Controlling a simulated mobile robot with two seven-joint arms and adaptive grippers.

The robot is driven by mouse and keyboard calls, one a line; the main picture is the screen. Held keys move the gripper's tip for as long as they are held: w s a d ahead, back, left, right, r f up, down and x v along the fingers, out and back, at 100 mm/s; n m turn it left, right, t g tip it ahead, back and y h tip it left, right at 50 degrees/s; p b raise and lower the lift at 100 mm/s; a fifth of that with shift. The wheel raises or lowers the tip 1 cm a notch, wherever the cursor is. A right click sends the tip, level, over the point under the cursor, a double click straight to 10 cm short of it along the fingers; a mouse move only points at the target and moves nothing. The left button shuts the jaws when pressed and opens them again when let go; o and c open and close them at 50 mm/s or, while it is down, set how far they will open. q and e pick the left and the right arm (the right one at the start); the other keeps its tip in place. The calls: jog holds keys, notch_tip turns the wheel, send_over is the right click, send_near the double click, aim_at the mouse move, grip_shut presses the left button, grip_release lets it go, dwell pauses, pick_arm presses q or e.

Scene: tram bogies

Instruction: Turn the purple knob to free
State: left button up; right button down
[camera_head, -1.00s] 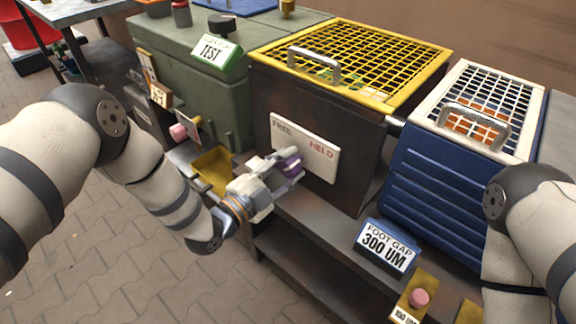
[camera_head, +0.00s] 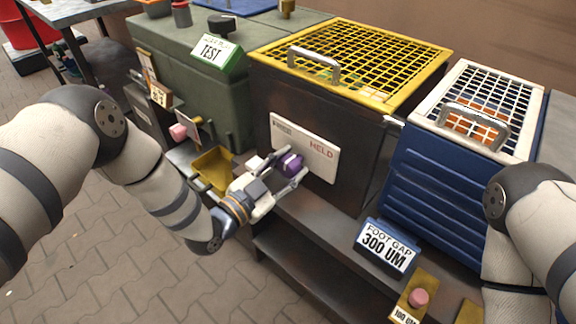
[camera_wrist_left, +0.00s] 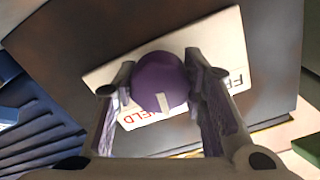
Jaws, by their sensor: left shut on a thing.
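The purple knob (camera_head: 291,163) stands in front of a white plate (camera_head: 328,168) on the dark front of the yellow-topped cabinet. In the left wrist view the round knob (camera_wrist_left: 160,80) has a white mark that points down the picture, near the red HELD lettering. My right gripper is out of view; only part of that arm shows at the right.
A yellow tray (camera_head: 212,170) lies left of my left gripper. A blue cabinet (camera_head: 440,185) with a handled grille stands to the right, with a FOOT GAP sign (camera_head: 388,246) in front. A pink button (camera_head: 418,297) sits lower right. The grey shelf (camera_head: 312,222) runs below the plate.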

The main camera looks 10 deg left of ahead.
pick_arm(q)
jog(key=n, duration=0.4)
jog(key=shift+n, duration=0.3)
jog(key=shift+n+b, duration=0.45)
jog(key=shift+n, duration=2.15)
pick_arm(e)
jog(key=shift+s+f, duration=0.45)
pick_arm(q)
jog(key=o, duration=1.2)
jog(key=shift+s, duration=0.1)
jog(key=v, duration=1.1)
jog(key=shift+s+a, duration=0.2)
jog(key=shift+s, duration=0.15)
